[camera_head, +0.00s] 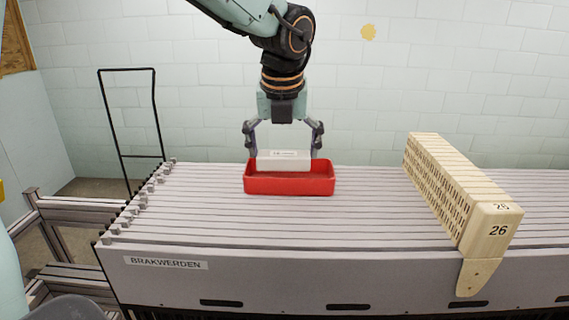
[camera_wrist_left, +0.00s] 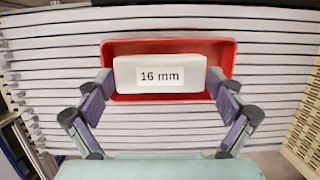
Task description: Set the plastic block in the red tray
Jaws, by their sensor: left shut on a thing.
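The white plastic block (camera_head: 283,160) is held between the fingers of my left gripper (camera_head: 284,151). In the left wrist view the block (camera_wrist_left: 160,88) carries a "16 mm" label, and the fingers of my left gripper (camera_wrist_left: 161,95) press on its two short ends. The red tray (camera_head: 289,185) stands on the grey slatted surface, and its rim also shows around the block in the left wrist view (camera_wrist_left: 165,46). My right gripper is not in view.
The grey slatted surface (camera_head: 215,225) labelled "BRAKWERDEN" has free room left and right of the tray. A row of wooden numbered boards (camera_head: 450,185), the front one marked 26, stands at the right. A black frame (camera_head: 127,112) stands behind at the left.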

